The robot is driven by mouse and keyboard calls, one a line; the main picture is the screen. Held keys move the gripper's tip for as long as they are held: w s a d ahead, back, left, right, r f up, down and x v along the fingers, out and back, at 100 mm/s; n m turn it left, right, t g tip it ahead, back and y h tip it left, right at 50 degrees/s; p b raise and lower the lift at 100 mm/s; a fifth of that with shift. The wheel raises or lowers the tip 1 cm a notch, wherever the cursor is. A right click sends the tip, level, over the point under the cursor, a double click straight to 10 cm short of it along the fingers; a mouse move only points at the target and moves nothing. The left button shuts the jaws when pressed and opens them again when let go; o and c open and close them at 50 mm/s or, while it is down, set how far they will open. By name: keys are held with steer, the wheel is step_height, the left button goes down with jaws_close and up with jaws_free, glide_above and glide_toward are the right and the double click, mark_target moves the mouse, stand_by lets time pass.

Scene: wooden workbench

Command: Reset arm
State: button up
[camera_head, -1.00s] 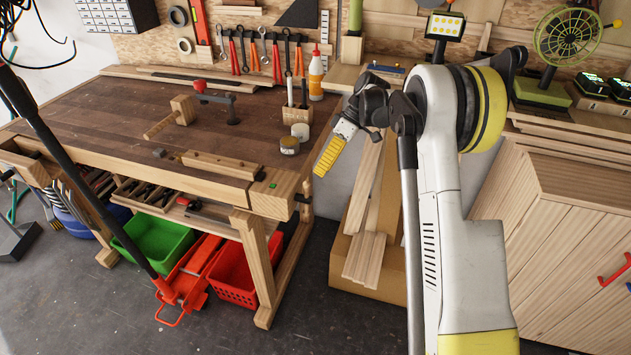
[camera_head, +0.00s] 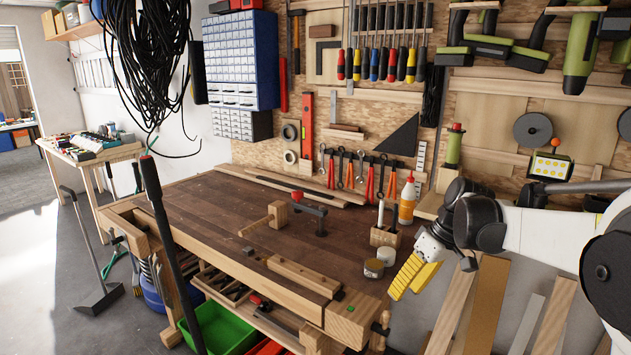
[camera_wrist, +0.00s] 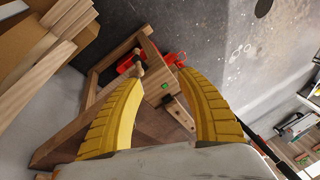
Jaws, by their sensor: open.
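My gripper (camera_head: 406,277) is at the right of the head view, past the right end of the wooden workbench (camera_head: 200,195). Its yellow fingers point down and to the left. In the wrist view my gripper (camera_wrist: 160,75) shows two curved yellow fingers spread apart, with nothing between them. The bench's end and leg (camera_wrist: 98,85) show beyond the fingertips, with grey floor behind.
A glue bottle (camera_head: 407,200), a wooden tool block (camera_head: 385,240) and two small tins (camera_head: 374,268) stand on the bench near my gripper. Wooden boards (camera_head: 480,305) lean below my arm. A green bin (camera_head: 220,328) is under the bench. Tools hang on the back wall.

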steer(key=s+a+r+m+t+h, duration=0.2)
steer(key=s+r+m+t, duration=0.15)
steer(key=s, duration=0.85)
steer(key=s+f+m+t+h, duration=0.2)
steer(key=s, duration=0.9)
steer(key=shift+s+a+f+m+t, duration=0.2)
steer(key=shift+s+f+m+t, duration=0.05)
steer(key=shift+s+m+t, duration=0.1)
